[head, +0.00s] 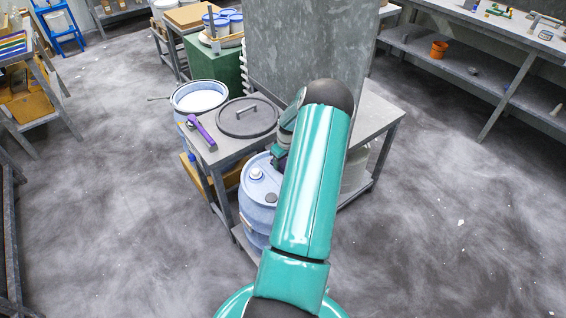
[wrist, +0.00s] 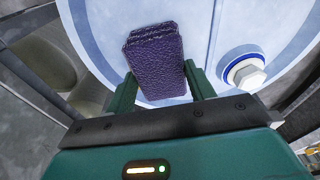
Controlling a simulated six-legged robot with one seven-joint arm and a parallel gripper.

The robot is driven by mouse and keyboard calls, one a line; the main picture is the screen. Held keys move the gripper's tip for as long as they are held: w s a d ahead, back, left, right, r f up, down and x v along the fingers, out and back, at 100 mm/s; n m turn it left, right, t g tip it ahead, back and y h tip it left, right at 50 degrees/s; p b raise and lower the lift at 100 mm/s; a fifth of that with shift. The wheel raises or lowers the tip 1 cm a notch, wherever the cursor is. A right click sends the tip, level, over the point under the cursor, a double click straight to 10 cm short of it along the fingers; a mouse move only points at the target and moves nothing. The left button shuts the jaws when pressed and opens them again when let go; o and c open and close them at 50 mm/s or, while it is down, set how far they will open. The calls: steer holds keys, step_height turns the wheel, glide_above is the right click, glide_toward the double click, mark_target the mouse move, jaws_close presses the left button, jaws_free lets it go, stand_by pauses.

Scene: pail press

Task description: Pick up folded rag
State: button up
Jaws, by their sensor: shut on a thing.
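In the wrist view my gripper (wrist: 160,93) has its two green fingers on either side of a purple folded rag (wrist: 156,58). It is shut on the rag. Behind the rag is the pale blue top of a drum (wrist: 205,30) with a white cap (wrist: 243,70). I cannot tell whether the rag touches the drum top. In the head view the blue drum (head: 258,205) stands at the near side of a grey table. There my teal arm hides most of the gripper and the rag.
The grey table (head: 228,152) holds a round grey lid (head: 248,118) and a purple-handled tool (head: 202,133). An open blue pail (head: 199,96) stands behind its left corner. A grey metal column (head: 310,50) rises behind. Open floor (head: 110,220) lies left and right.

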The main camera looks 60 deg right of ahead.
steer(key=shift+r, duration=0.6)
steer(key=w+a+r, duration=0.8)
steer(key=w+r, duration=0.3)
steer(key=shift+w+r, duration=0.2)
steer(key=shift+r, duration=0.15)
